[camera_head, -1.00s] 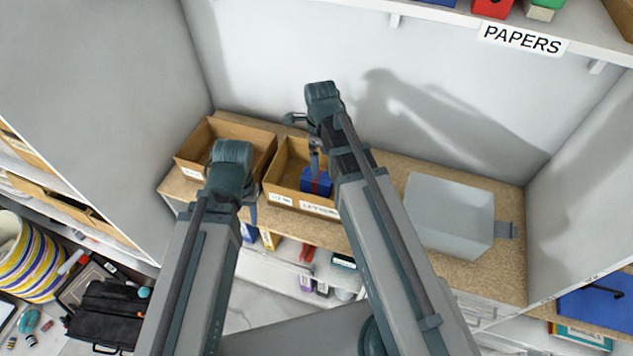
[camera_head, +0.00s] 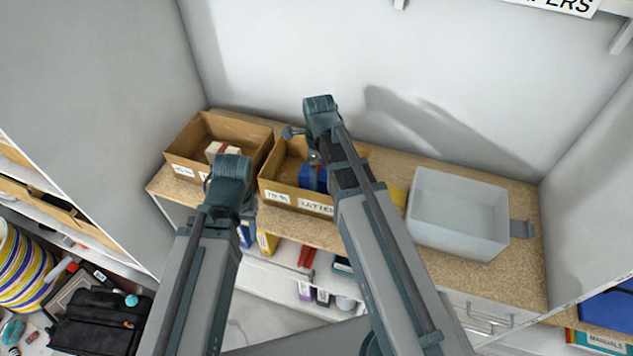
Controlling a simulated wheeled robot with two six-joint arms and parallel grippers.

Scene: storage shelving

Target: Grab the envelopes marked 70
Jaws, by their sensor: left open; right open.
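A cardboard box (camera_head: 284,191) in the middle of the counter carries a small label that seems to read 70 and a larger label that seems to read LETTERS. A blue item (camera_head: 313,177) lies inside it, partly behind my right arm; I cannot read a mark on it. My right gripper (camera_head: 314,157) is over this box, close to the blue item, open and partly hidden by its arm. My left gripper is mostly hidden behind my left arm, in front of the boxes, and open. No envelope marked 70 can be made out clearly.
Another cardboard box (camera_head: 185,164) stands at left, with a pale item with red (camera_head: 221,151) inside. An empty-looking grey translucent bin (camera_head: 460,229) stands at right. A yellow patch (camera_head: 398,196) shows beside my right arm. Walls close in on both sides.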

